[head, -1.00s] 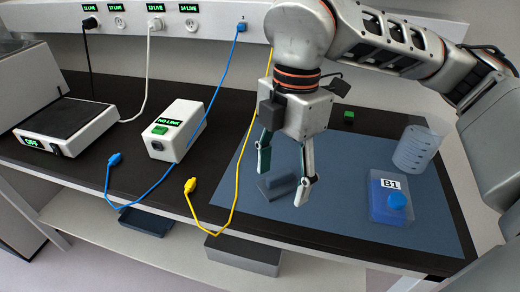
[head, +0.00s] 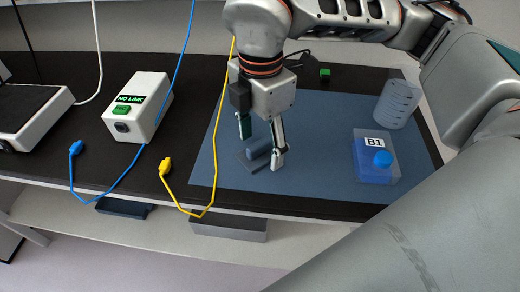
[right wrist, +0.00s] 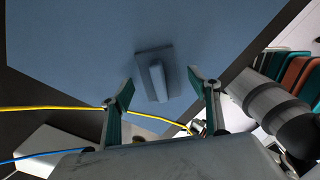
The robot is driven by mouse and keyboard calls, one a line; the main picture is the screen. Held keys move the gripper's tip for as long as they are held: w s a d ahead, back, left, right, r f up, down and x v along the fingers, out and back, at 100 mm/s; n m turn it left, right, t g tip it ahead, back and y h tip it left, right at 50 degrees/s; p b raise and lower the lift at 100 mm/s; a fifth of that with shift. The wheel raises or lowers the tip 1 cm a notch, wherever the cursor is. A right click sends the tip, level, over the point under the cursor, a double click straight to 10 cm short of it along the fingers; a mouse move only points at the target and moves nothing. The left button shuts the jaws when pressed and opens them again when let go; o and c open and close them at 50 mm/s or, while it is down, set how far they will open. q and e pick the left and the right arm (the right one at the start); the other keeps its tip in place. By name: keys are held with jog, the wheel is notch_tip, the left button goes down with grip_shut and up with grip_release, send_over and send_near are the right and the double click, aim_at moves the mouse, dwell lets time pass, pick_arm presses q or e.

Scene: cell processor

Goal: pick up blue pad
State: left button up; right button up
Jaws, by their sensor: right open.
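The blue pad (head: 249,161) is a flat grey-blue plate with a raised bar-shaped grip. It lies on the blue mat (head: 215,172), near the mat's front left part. My right gripper (head: 261,149) is open and points down over the pad, its two fingers on either side of the raised grip in the head view. In the right wrist view the pad (right wrist: 142,62) lies beyond and between the open fingertips (right wrist: 160,80), apart from both. One finger hides a little of the pad in the head view. My left gripper is not in view.
A white NO LINK box (head: 138,107), a blue plug (head: 76,148) and a yellow cable plug (head: 165,166) are left. A green block (head: 325,73) is behind.

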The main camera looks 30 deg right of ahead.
jog(key=shift+f, duration=0.35)
jog(key=c, duration=1.1)
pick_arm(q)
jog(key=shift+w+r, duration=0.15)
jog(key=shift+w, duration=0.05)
pick_arm(e)
jog(key=shift+c, duration=0.4)
jog(key=shift+r, duration=0.45)
notch_tip(320, 180, up, 12)
jog(key=p, duration=0.2)
notch_tip(320, 180, up, 6)
send_over(261, 143)
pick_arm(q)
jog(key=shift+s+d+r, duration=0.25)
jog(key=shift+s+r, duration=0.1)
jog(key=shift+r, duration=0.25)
pick_arm(e)
jog(key=shift+r, duration=0.65)
